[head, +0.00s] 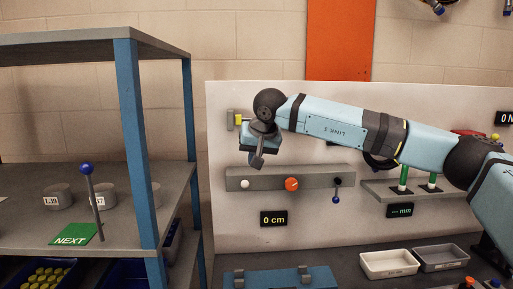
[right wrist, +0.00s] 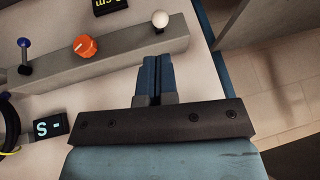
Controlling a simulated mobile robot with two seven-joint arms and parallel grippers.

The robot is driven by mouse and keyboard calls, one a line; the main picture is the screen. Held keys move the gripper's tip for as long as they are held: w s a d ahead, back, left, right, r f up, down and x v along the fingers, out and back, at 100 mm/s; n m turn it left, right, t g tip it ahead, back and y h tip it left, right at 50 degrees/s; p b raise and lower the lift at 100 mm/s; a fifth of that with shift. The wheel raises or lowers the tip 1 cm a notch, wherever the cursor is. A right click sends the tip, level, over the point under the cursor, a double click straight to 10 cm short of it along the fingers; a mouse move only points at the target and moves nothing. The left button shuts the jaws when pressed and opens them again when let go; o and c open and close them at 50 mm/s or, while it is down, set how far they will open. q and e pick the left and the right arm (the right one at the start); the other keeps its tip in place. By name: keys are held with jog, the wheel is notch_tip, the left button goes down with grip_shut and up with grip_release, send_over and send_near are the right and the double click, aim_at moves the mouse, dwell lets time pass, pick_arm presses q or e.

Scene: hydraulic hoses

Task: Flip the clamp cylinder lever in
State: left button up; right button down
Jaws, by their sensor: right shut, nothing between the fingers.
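A grey control bar (head: 265,178) on the upright white panel carries a white knob (head: 245,183), an orange dial (head: 291,184) and a blue-balled lever (head: 337,184) hanging downward at its right end. In the right wrist view, which is turned over, the lever (right wrist: 24,55) is at the far left, with the dial (right wrist: 85,46) and white knob (right wrist: 160,19) to its right. No readable label tells which control is the clamp cylinder lever. My right gripper (head: 256,162) is shut and empty, above the bar's left end, apart from the lever. My left gripper is out of view.
Another blue-balled lever (head: 87,170) stands by a green NEXT plate (head: 75,235) on the left shelf. A "0 cm" display (head: 273,219) is below the bar. A yellow piece (head: 236,118) is beside my right wrist. Two trays (head: 389,263) lie on the bench at right.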

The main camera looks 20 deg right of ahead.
aim_at(246, 182)
jog(key=p+x, duration=0.1)
jog(key=x, duration=0.6)
jog(key=shift+w+f, duration=0.4)
jog(key=shift+f, duration=0.25)
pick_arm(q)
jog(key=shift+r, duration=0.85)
